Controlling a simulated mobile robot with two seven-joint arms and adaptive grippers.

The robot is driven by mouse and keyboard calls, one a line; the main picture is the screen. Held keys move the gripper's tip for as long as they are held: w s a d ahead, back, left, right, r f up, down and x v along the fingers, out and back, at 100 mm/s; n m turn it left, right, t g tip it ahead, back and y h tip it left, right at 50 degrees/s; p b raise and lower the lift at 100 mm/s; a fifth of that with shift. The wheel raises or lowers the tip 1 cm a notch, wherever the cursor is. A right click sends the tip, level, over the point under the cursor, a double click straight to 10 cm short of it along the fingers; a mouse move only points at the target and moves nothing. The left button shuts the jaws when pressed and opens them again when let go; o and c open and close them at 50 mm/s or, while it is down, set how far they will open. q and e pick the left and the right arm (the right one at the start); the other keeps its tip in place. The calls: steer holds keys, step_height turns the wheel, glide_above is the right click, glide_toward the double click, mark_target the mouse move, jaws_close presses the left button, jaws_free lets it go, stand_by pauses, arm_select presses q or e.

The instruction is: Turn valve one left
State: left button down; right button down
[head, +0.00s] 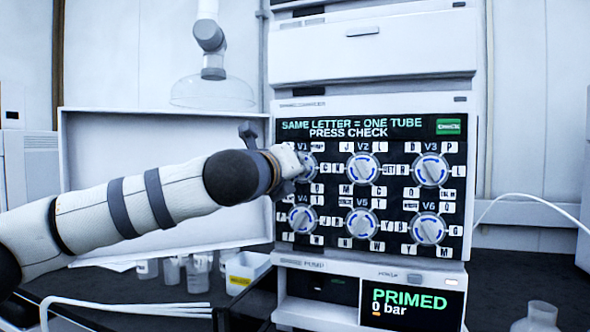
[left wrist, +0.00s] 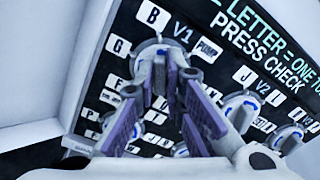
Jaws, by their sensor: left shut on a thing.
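Valve one (head: 310,168) is a round light knob under the label V1, at the top left of a black panel (head: 398,133) with several such valves. My left gripper (head: 297,163) reaches it from the left and covers part of it. In the left wrist view the two fingers (left wrist: 166,68) are shut on the knob of valve one (left wrist: 150,47), beside the V1 label. The knob's exact angle is hidden by the fingers. My right gripper is not in view.
Valve two (head: 363,168) is close on the right, and valve four (head: 302,219) is just below. A screen (head: 412,305) under the panel reads PRIMED, 0 bar. Cups (head: 198,272) and a white bin (head: 245,270) stand below my left arm.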

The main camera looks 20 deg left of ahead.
arm_select(q)
steer(key=shift+f, duration=0.15)
steer(key=c, duration=1.7)
jaws_free()
steer(key=s, duration=1.2)
steer(key=shift+a, duration=0.15)
